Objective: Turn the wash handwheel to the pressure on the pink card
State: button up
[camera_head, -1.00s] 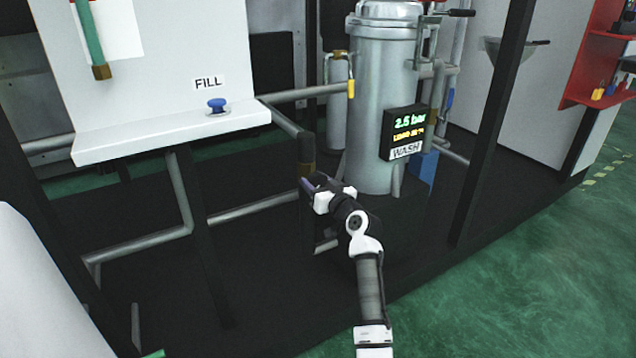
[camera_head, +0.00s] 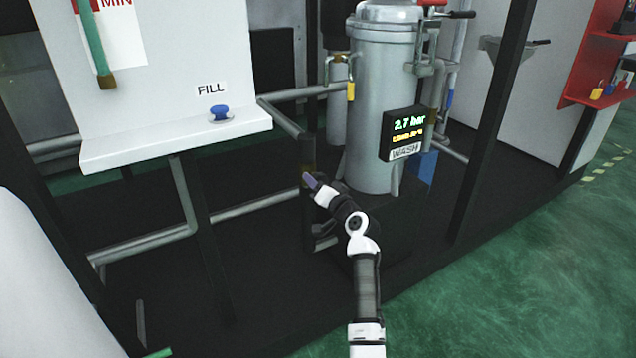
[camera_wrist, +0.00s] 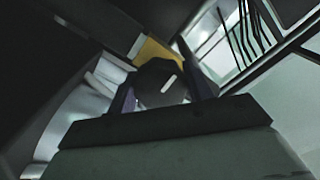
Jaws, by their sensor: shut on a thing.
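The display (camera_head: 403,134) above the WASH label reads 2.7 bar in green, with a smaller yellow line too blurred to read surely. In the wrist view my gripper (camera_wrist: 163,92) is shut on a dark round handwheel (camera_wrist: 160,82) with a short white mark, one finger on each side. A yellow-brass part (camera_wrist: 158,50) shows behind the wheel. In the head view the handwheel is hidden by my gripper. No pink card is visible.
The steel vessel (camera_head: 378,110) stands just right of my gripper. A white panel with a ledge (camera_head: 180,138), a FILL label and a blue knob (camera_head: 219,113) is at the left. A dark frame post (camera_head: 490,120) rises at the right. Pipes (camera_head: 265,204) run low behind.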

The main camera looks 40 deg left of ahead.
dwell(0.3)
jog(key=o, duration=1)
